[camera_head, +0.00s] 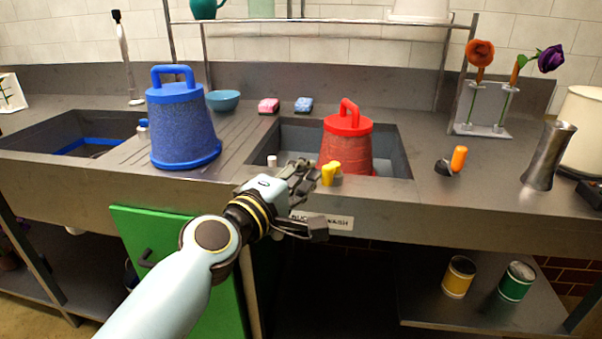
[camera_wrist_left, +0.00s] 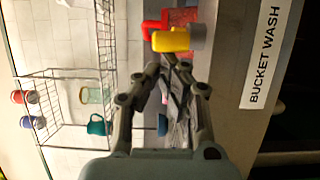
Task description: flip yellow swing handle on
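The yellow swing handle (camera_head: 328,174) is at the front rim of the right sink, below the red bucket (camera_head: 347,145). In the left wrist view the yellow handle (camera_wrist_left: 168,40) lies just beyond the fingertips, with a grey part beside it. My left gripper (camera_head: 315,199) is in front of the counter edge, its fingers apart and empty. One finger is up near the handle and the other is lower, by the "BUCKET WASH" label (camera_head: 328,220). I cannot tell if a finger touches the handle. My right gripper is not in view.
A blue bucket (camera_head: 182,125) stands on the drainboard left of the sink. An orange-handled tool (camera_head: 456,160) and a metal vase (camera_head: 547,156) stand to the right. A green door (camera_head: 180,260) hangs below.

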